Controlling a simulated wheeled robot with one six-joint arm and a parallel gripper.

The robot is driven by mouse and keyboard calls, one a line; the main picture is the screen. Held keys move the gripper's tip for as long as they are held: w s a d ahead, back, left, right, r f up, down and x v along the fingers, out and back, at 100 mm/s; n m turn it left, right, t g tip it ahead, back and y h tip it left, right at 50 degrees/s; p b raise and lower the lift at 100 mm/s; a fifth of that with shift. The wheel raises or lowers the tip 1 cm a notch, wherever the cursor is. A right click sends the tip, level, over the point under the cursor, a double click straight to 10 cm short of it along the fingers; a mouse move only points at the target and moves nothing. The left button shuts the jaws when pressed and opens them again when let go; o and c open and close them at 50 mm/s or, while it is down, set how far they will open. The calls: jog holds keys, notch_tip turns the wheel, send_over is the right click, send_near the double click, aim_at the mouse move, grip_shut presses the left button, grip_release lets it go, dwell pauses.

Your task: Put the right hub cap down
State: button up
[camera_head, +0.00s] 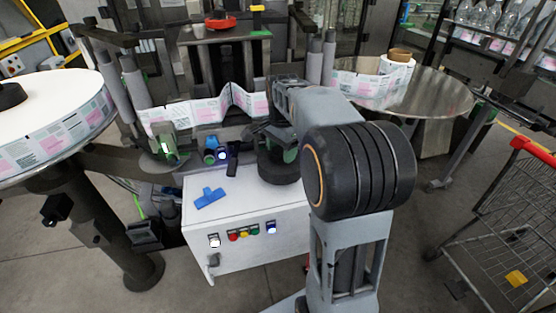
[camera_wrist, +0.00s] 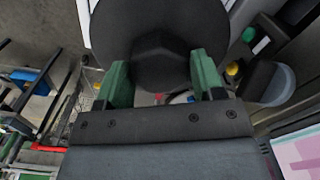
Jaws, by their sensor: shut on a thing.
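The right hub cap is a black disc with a raised middle knob. It shows in the head view (camera_head: 278,172) over the right part of the white cabinet top (camera_head: 235,188), and in the wrist view (camera_wrist: 160,22). My gripper's green fingers (camera_wrist: 161,75) are shut on the knob from either side. In the head view my gripper (camera_head: 288,155) is partly hidden behind my arm. I cannot tell whether the disc touches the cabinet top.
A blue T-shaped handle (camera_head: 209,197) lies on the cabinet top, left of the hub cap. A large label reel (camera_head: 50,120) with a black cap is at left. A round metal plate (camera_head: 435,95) is at right. A shopping cart (camera_head: 505,205) stands at far right.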

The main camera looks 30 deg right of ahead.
aim_at(278, 161)
jog(key=f, duration=0.2)
jog(key=a+f, duration=0.1)
jog(key=shift+w+f, duration=0.2)
jog(key=shift+w, duration=0.05)
jog(key=shift+f, duration=0.35)
jog(key=shift+d+f, duration=0.1)
jog(key=shift+f, duration=0.05)
jog(key=o, duration=1)
